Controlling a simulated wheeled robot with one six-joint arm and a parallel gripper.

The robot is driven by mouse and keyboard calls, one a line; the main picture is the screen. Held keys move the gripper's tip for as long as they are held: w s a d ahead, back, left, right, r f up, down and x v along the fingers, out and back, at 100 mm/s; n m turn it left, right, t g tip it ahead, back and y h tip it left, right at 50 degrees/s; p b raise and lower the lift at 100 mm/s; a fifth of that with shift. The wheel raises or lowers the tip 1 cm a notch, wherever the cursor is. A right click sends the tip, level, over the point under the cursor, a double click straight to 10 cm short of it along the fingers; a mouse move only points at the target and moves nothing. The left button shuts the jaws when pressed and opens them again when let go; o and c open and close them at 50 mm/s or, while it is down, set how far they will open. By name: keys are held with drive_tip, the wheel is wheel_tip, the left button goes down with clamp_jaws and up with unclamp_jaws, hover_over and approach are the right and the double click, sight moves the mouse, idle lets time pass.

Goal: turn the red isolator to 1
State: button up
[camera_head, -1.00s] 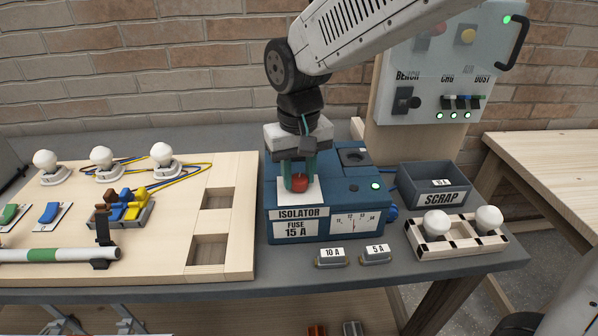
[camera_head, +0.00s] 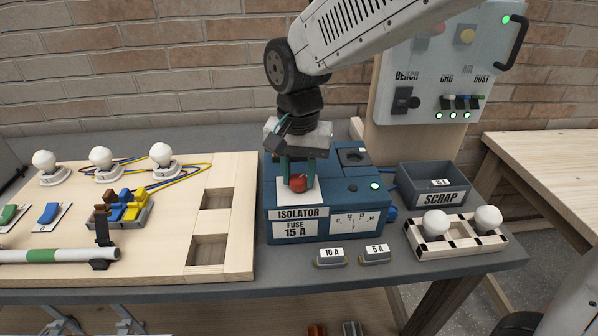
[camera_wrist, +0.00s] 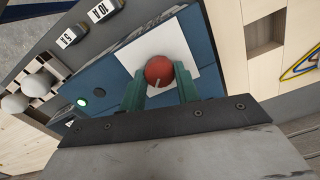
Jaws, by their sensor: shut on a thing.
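The red isolator knob (camera_head: 298,184) stands on a white plate (camera_head: 288,203) on top of the blue isolator box (camera_head: 350,190). My gripper (camera_head: 298,172) reaches down from above and is shut on the knob. In the wrist view the knob (camera_wrist: 159,71) sits between the two green fingers (camera_wrist: 160,92), with a pale pointer mark near its lower edge. The "1" mark cannot be made out in either view.
Two fuses marked 10 A (camera_head: 330,257) and 5 A (camera_head: 375,254) lie before the box. A scrap bin (camera_head: 434,198) and a bulb rack (camera_head: 457,246) stand to the right. A wooden board (camera_head: 225,258) with bulbs and switches lies left.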

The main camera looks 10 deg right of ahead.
sight(299, 178)
drive_tip(key=shift+r, duration=0.1)
drive_tip(key=o, duration=1)
drive_tip(key=shift+c, duration=0.2)
wheel_tip(299, 178, up, 8)
drive_tip(key=shift+f, duration=0.1)
